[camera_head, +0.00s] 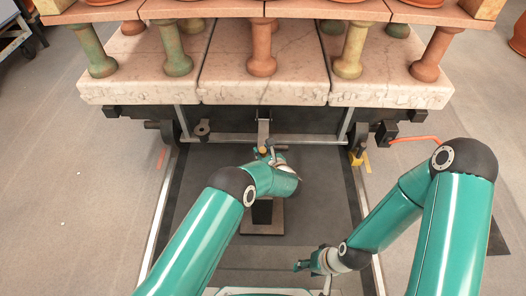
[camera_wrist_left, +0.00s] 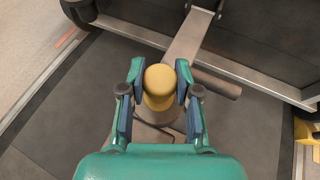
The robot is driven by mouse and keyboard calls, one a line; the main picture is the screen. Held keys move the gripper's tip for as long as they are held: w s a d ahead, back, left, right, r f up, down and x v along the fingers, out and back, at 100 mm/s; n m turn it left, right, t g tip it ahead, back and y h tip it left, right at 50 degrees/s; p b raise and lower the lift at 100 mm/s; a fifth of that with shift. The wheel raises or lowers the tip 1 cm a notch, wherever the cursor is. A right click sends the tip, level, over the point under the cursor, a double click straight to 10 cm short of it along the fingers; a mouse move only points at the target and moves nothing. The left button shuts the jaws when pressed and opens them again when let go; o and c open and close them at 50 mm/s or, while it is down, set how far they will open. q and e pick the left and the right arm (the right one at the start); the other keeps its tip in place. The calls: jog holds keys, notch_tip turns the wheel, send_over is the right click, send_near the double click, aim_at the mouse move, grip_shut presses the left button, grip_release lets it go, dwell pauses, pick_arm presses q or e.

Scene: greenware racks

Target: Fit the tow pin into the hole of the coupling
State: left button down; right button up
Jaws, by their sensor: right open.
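The tow pin has a yellow rounded head (camera_head: 263,150), which also shows in the left wrist view (camera_wrist_left: 159,80). My left gripper (camera_wrist_left: 160,72) has its two fingers on either side of this head and appears shut on it. The pin's shank is hidden under the head. The coupling's grey bar (camera_wrist_left: 188,38) runs from the cart down to just beyond the pin. Its hole is hidden, so I cannot tell whether the pin is in it. My right gripper (camera_head: 305,265) is open and empty, low at the front right, apart from the coupling.
A cart with thick stone slabs (camera_head: 265,65) and clay pillars (camera_head: 262,52) stands ahead. A dark round bar (camera_wrist_left: 216,83) lies right of the pin. A yellow block (camera_head: 357,157) is at the right rail. The dark floor (camera_head: 325,205) between the rails is mostly clear.

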pick_arm(q)
jog(key=c, duration=0.7)
grip_release()
jog(key=shift+c, duration=0.2)
notch_tip(320, 180, up, 10)
